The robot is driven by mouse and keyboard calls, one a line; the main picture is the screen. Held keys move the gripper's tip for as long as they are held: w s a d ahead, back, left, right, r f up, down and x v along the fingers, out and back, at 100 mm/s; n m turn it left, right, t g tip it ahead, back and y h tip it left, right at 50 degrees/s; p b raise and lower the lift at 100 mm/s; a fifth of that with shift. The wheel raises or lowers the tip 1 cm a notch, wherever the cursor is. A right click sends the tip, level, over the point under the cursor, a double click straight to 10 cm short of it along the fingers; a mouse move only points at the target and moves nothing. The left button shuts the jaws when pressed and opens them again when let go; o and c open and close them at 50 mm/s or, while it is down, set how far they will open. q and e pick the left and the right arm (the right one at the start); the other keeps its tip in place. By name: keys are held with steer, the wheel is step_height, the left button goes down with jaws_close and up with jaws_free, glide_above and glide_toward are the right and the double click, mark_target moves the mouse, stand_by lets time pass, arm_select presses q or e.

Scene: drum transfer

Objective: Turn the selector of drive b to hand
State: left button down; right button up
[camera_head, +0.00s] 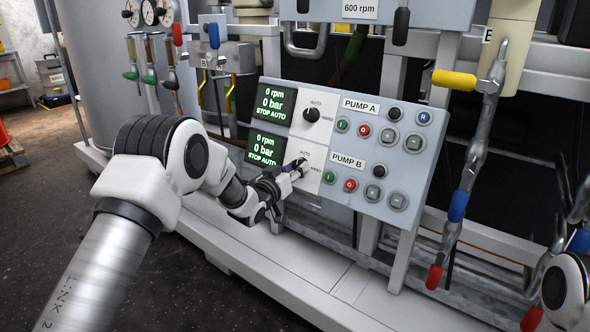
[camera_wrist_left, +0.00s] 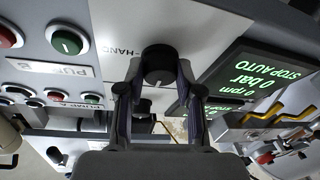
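The pump B selector (camera_wrist_left: 158,62) is a round black knob on a white plate. Its pale mark faces down in the wrist view; HAND is printed to its left. My left gripper (camera_head: 293,171) reaches it from the front left in the head view. In the wrist view its two fingers (camera_wrist_left: 159,80) flank the knob closely and look shut on it; contact is partly hidden. The pump B display (camera_head: 265,148) reads 0 rpm, 0 bar, STOP AUTO. In the head view the fingers partly cover the knob. My right gripper is not visible; part of my right arm shows at lower right.
The pump A selector (camera_head: 311,115) sits above, pointing toward AUTO, beside its display (camera_head: 271,102). Green, red, black and blue buttons fill the panel (camera_head: 411,160) to the right. Pipes with a yellow handle (camera_head: 454,79) stand further right. A white frame ledge (camera_head: 270,262) runs below.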

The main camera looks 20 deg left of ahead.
arm_select(q)
steer(key=c, duration=1.9)
jaws_free()
steer(key=shift+m+h+p, duration=0.3)
steer(key=shift+m, duration=0.3)
steer(key=m+h+p, duration=0.1)
steer(key=m, duration=0.1)
steer(key=m+h+p, duration=0.1)
steer(key=m, duration=0.1)
steer(key=shift+a+r+m+g, duration=0.2)
steer(key=shift+m+g, duration=0.1)
steer(key=shift+m, duration=0.1)
steer(key=m+h+p, duration=0.1)
steer(key=m, duration=0.2)
steer(key=m+g+h+p, duration=0.1)
steer(key=m, duration=0.1)
steer(key=shift+w+a+m+p, duration=0.1)
steer(key=shift+a+m+p, duration=0.05)
steer(key=shift+m+p, duration=0.2)
steer(key=m+g+p, duration=0.1)
steer(key=m, duration=0.1)
steer(key=m+g+h+p, duration=0.1)
steer(key=m, duration=0.2)
steer(key=shift+w+a+r+m, duration=0.1)
steer(key=shift+m, duration=0.15)
steer(key=m+g+p, duration=0.2)
steer(key=m, duration=0.2)
steer(key=shift+m, duration=0.3)
